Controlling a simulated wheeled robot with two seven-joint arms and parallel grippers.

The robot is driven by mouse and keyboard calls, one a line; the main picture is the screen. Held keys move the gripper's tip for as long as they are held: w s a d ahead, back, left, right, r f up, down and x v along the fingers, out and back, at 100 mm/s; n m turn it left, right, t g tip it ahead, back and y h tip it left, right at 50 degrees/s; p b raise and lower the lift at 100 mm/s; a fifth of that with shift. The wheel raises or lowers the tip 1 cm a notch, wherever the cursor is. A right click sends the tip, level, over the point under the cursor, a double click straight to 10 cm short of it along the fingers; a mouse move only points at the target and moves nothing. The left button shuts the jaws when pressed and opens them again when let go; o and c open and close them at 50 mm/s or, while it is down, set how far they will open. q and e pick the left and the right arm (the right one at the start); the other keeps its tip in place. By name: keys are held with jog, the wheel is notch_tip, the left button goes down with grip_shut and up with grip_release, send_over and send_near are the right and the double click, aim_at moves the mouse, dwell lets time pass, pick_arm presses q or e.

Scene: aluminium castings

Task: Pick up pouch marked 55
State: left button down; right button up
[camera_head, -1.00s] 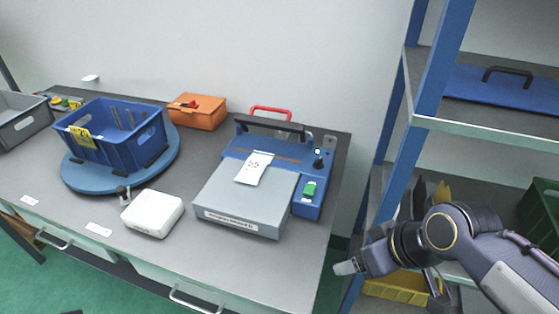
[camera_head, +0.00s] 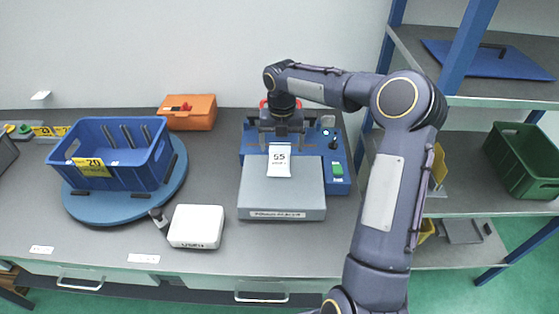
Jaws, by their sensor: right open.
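The white pouch marked 55 (camera_head: 279,163) lies on the far part of the grey top of the blue machine (camera_head: 338,178), its number facing me. My right gripper (camera_head: 280,146) is over the far end of the pouch, pointing down, with its fingers apart on either side. I cannot tell whether the fingers touch the pouch. The gripper hides part of the machine's black bar and red handle. My left gripper is not in view.
A blue crate (camera_head: 122,183) with a yellow 20 tag stands on a round blue turntable (camera_head: 180,188) at left. An orange case (camera_head: 190,118) is behind, a white box (camera_head: 196,227) in front. A blue shelf rack (camera_head: 460,101) with a green crate (camera_head: 525,170) stands at right.

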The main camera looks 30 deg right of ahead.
aim_at(279, 159)
jog(key=f, duration=0.1)
jog(key=f+p, duration=0.1)
jog(key=f, duration=0.2)
jog(key=shift+w+a+f, duration=0.25)
jog(key=shift+f, duration=0.6)
jog(key=c, duration=1.2)
jog(key=shift+r, duration=0.1)
